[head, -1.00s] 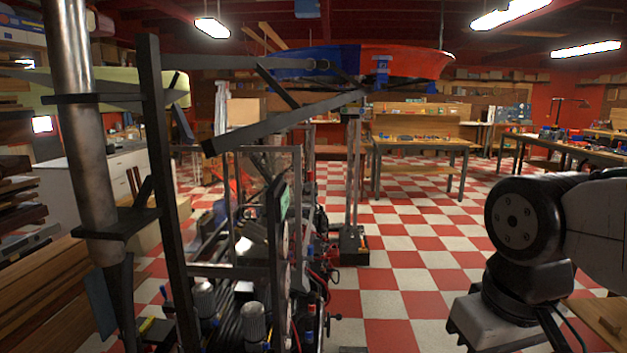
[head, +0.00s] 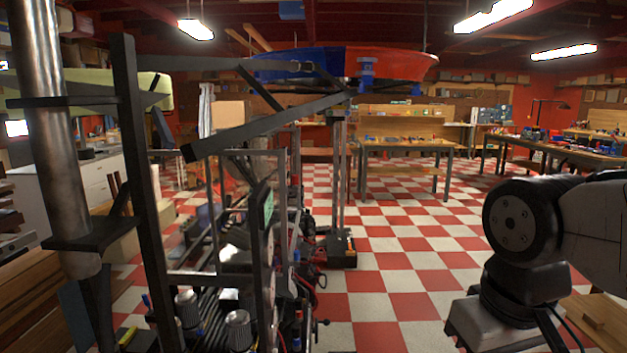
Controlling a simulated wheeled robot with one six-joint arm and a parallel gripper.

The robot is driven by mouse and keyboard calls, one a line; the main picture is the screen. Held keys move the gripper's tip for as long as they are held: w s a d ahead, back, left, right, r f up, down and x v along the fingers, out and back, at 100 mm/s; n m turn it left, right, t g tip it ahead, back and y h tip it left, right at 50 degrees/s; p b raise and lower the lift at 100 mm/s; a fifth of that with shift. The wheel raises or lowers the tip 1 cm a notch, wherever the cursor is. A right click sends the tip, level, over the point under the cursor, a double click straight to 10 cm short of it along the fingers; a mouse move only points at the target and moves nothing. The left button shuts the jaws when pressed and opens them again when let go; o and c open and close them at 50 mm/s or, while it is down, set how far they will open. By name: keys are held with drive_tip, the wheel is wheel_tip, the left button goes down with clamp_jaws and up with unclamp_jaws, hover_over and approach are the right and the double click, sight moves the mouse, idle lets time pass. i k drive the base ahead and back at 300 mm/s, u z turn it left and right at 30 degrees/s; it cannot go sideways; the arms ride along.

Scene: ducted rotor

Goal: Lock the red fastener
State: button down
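The ducted rotor (head: 345,64), with a blue and red rim, stands beyond the black frame in the middle of the head view. A blue fastener (head: 366,72) sits on the red part of its rim. I cannot make out a red fastener; it may be hidden or too small to tell. My arm shows at the right edge, bent at a dark round joint. My gripper is outside the view, so its state does not show.
A black metal frame (head: 137,180) with a pipe (head: 55,150) and machinery fills the left. Workbenches (head: 405,147) stand at the back, with another (head: 535,147) at the right. The checkered floor (head: 400,270) is clear in the middle.

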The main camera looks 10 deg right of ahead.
sight(295, 189)
drive_tip(key=z, duration=0.35)
drive_tip(key=i, duration=0.95)
drive_tip(key=u, duration=0.55)
